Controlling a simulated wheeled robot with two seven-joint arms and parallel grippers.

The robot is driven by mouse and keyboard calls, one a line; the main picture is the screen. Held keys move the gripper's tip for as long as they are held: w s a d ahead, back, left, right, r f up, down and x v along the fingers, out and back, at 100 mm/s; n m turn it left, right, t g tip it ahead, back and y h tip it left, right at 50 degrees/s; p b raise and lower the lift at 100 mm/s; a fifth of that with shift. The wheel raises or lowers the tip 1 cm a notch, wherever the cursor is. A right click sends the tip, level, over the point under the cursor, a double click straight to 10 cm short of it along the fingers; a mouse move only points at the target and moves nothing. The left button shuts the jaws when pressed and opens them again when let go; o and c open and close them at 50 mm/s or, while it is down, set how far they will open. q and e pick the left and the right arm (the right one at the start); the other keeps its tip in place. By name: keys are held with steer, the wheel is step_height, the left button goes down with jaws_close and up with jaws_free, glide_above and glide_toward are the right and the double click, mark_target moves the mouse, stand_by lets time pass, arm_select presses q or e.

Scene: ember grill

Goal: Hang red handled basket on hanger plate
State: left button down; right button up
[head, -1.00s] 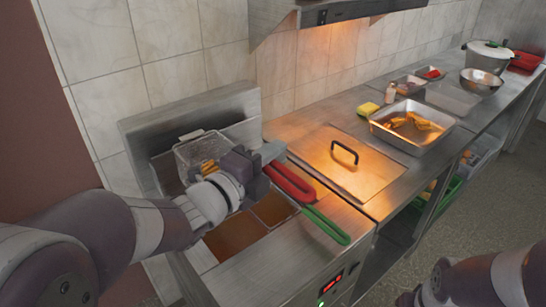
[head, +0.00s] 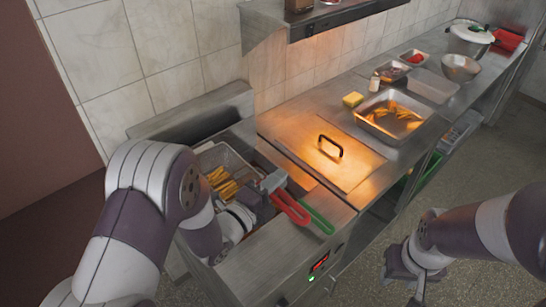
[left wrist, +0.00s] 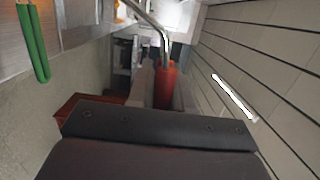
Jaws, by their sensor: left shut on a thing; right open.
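The basket (head: 240,163) with fries in it is at the fryer, left of the lidded counter section. Its red handle (head: 291,208) points to the front right. My left gripper (head: 268,192) is shut on the red handle near the basket end. In the left wrist view the red handle (left wrist: 167,85) lies at the jaws, with a bent metal rod running up from it. The upright metal plate (head: 190,112) behind the fryer looks like the hanger plate; my left arm partly hides the fryer and basket. My right gripper (head: 412,284) is open and empty over the floor.
A green handle (head: 318,220) lies close beside the red one and also shows in the left wrist view (left wrist: 34,44). A metal lid (head: 335,165) with a black handle, a tray of fries (head: 425,124) and a yellow sponge (head: 353,99) are to the right. An overhead hood (head: 345,25) is above.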

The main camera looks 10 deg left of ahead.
arm_select(q)
steer(key=w+a+f+b, duration=0.1)
steer(key=w+a+b, duration=0.2)
steer(key=a+b, duration=0.1)
steer(key=shift+w+a+f+y, duration=0.3)
steer(key=shift+w+f, duration=0.1)
stand_by(0.6)
steer(key=shift+f+b, duration=0.55)
steer(key=shift+b, duration=0.05)
steer(key=c, duration=1)
jaws_free()
steer(key=shift+o, duration=0.2)
